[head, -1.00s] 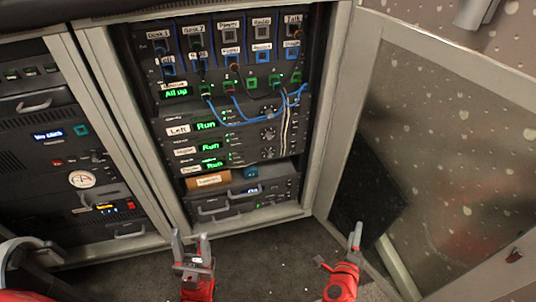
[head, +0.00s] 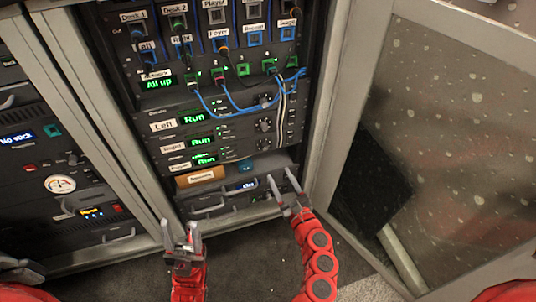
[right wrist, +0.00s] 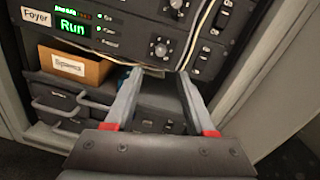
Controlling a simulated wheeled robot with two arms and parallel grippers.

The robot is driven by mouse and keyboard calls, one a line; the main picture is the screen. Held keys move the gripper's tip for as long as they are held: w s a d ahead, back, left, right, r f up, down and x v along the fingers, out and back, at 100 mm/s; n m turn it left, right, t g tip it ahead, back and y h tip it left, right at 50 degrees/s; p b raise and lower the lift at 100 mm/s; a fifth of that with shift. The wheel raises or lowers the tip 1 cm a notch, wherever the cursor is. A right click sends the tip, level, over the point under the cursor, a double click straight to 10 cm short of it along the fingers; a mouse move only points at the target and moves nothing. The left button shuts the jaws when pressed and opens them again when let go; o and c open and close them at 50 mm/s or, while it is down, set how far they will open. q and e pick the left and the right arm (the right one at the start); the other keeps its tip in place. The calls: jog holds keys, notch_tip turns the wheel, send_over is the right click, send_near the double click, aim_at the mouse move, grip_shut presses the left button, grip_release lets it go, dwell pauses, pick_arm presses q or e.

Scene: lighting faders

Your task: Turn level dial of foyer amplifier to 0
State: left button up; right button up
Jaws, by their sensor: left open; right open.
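The foyer amplifier (head: 232,158) is the lowest of three stacked amplifiers in the open middle rack, with a "Foyer" label and a green "Run" display. Its level dial (head: 264,144) is a small dark round knob on the right half of its face. In the right wrist view the dial (right wrist: 160,48) shows just beyond my fingertips; its pointer is too small to read. My right gripper (head: 282,177) is open and empty, in front of the rack below the dial; its fingers (right wrist: 159,75) point at the panel. My left gripper (head: 182,238) is open and empty, low in front of the rack.
A brown labelled box (head: 200,177) sits on the shelf below the amplifiers. Blue cables (head: 228,108) loop across the upper panel, and a pale cable hangs right of the dials. The open rack door (head: 440,130) stands at the right. Another rack (head: 50,170) is at the left.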

aim_at(266, 149)
jog(key=b+x, duration=0.2)
jog(key=x, duration=0.8)
jog(key=shift+w+a, duration=0.1)
jog(key=shift+w, duration=0.3)
jog(key=shift+c, duration=0.2)
grip_shut()
